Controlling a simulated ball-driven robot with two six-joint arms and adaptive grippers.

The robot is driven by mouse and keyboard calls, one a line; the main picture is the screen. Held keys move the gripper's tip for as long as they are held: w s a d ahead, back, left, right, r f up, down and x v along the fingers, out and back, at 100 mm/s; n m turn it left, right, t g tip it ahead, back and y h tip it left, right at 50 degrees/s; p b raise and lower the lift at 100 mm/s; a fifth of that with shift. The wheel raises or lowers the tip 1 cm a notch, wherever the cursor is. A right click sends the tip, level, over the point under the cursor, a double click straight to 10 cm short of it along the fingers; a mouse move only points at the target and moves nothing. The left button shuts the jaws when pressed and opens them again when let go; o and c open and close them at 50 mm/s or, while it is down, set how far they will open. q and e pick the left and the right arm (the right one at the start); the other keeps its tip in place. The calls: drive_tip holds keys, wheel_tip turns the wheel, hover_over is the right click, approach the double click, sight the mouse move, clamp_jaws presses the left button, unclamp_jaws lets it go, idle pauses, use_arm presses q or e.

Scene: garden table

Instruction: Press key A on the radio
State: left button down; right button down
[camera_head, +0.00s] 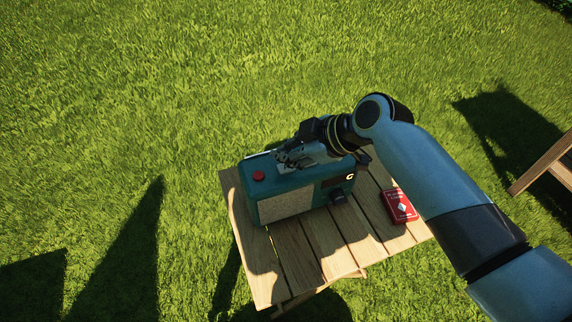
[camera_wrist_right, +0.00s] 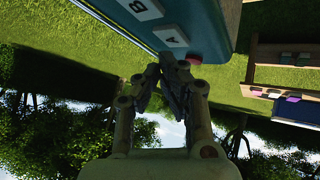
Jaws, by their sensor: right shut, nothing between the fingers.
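The teal radio (camera_head: 292,203) stands on the wooden garden table, with a pale speaker grille on its front and a red knob (camera_head: 258,176) on its top left. My right gripper (camera_head: 281,160) is shut and empty, over the top of the radio. In the wrist view the radio (camera_wrist_right: 210,14) hangs in from the upper edge. White key A (camera_wrist_right: 171,38) and white key B (camera_wrist_right: 141,9) show on it. The closed fingertips (camera_wrist_right: 172,60) are very close to key A; whether they touch it I cannot tell. My left gripper is not in view.
The slatted table (camera_head: 300,262) is bare in front of the radio. A red card box (camera_head: 400,206) lies to the right of the radio, near my right arm. A small dark object (camera_head: 337,196) is at the radio's lower right front. Another wooden piece of furniture (camera_head: 545,163) stands at the far right.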

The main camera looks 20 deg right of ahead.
sight(287, 167)
idle(0.3)
drive_tip(key=shift+f, duration=0.4)
drive_tip(key=shift+f+b, duration=0.4)
drive_tip(key=shift+b, duration=0.15)
idle(0.3)
drive_tip(key=shift+r, duration=0.1)
drive_tip(key=shift+r+p, duration=0.75)
drive_tip(key=shift+p, duration=0.05)
wheel_tip(287, 167, up, 5)
drive_tip(key=p, duration=0.4)
drive_tip(key=shift+p, duration=0.3)
